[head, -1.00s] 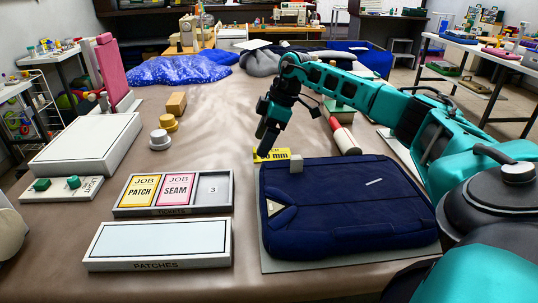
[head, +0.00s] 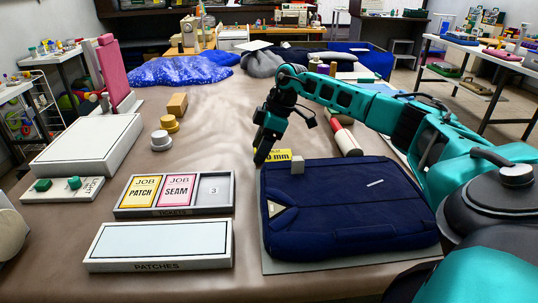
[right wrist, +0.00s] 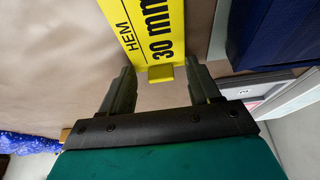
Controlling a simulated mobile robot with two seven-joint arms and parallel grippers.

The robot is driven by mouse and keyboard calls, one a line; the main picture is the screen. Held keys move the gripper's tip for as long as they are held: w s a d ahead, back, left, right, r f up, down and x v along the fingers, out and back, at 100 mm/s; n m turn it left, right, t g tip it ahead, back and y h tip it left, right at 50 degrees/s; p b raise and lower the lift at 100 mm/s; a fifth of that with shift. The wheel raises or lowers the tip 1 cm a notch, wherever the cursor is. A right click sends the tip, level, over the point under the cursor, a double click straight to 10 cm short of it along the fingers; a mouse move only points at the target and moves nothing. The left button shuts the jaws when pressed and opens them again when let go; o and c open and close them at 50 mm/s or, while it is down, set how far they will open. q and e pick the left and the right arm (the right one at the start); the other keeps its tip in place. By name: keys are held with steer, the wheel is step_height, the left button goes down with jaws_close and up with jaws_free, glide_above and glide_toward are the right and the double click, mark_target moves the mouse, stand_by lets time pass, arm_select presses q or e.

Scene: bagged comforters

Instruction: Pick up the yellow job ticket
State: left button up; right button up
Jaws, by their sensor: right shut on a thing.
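A yellow card (head: 283,155) marked "HEM 30 mm" lies at the back left edge of the navy bag; its print also shows in the right wrist view (right wrist: 150,25). My right gripper (head: 261,157) is down at the card's left end, and in the right wrist view its fingers (right wrist: 160,75) are on either side of the card's small yellow tab. It is shut on this card. A yellow ticket (head: 142,190) reading "JOB PATCH" lies in the left slot of the tickets tray (head: 172,212), apart from my gripper. My left gripper is out of view.
A pink "JOB SEAM" ticket (head: 178,190) fills the tray's middle slot; slot 3 is empty. A patches box (head: 158,245) stands in front. Bare table lies left of my gripper.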

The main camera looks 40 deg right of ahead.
steer(key=shift+r, duration=0.1)
steer(key=shift+r, duration=0.6)
step_height(320, 180, up, 19)
steer(key=p, duration=0.2)
steer(key=shift+f, duration=0.15)
steer(key=shift+a+f, duration=0.1)
